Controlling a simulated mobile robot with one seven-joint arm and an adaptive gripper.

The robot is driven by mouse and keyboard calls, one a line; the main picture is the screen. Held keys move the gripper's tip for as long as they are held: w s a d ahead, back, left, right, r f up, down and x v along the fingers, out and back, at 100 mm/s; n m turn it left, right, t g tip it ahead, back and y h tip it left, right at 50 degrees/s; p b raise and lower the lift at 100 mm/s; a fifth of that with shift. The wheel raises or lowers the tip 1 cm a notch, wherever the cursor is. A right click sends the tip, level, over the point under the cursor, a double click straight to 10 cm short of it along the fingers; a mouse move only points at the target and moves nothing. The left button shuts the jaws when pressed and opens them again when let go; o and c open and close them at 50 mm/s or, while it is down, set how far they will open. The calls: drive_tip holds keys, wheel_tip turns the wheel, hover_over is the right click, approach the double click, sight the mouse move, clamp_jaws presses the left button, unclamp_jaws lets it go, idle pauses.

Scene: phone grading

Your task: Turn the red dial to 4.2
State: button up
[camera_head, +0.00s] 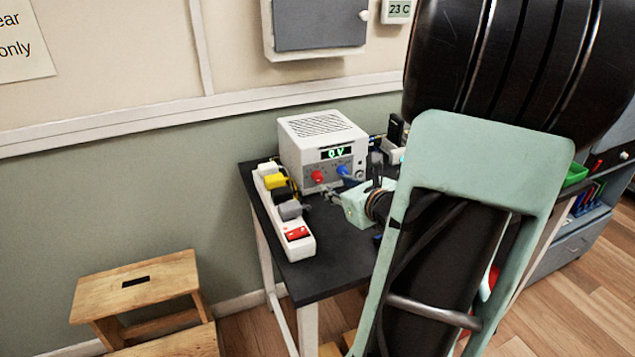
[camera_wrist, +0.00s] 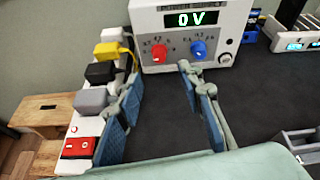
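The red dial (camera_head: 317,176) is on the front of a white power supply (camera_head: 322,132). Its green display (camera_head: 335,153) reads 0 V, also legible in the wrist view (camera_wrist: 190,18). In the wrist view the red dial (camera_wrist: 158,52) is left of a blue dial (camera_wrist: 199,49). My gripper (camera_wrist: 155,75) is open, with its blue-padded fingers apart and nothing between them. It is in front of the supply, and the red dial shows beyond the gap between the fingertips. In the head view my gripper (camera_head: 332,196) is small and partly hidden by my arm.
A white power strip (camera_head: 296,247) with yellow, black and grey plugs and a red switch (camera_head: 298,233) runs along the table's left edge, close to my left finger. A wooden step stool (camera_head: 135,280) stands left. Lit devices (camera_wrist: 294,36) stand right of the supply. The dark tabletop (camera_wrist: 255,110) is clear centrally.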

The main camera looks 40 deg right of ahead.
sight(320, 178)
drive_tip(key=b+x, duration=0.2)
drive_tip(key=x, duration=0.8)
drive_tip(key=shift+a, duration=0.1)
drive_tip(key=shift+c, duration=0.7)
clamp_jaws()
